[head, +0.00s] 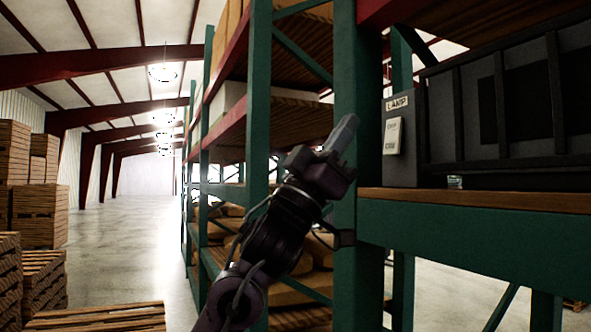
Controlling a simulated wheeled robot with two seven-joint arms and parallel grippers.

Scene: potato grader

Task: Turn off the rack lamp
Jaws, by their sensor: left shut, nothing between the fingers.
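A grey box labelled LAMP (397,103) stands on the wooden rack shelf at the right. On its face is a pale switch plate (392,136) with small lettering too blurred to read. My left gripper (346,128) is shut and empty. It points up and to the right, in front of the green rack post, a short way left of the switch plate and apart from it in the picture. I cannot tell which way the switch is set. The lamp itself cannot be made out. My right gripper does not show.
A green rack post (345,280) stands right behind my left arm. A dark barred crate (510,95) fills the shelf right of the lamp box, above a green beam (470,238). Wooden crates (40,210) stand at the left. The aisle floor (125,250) is clear.

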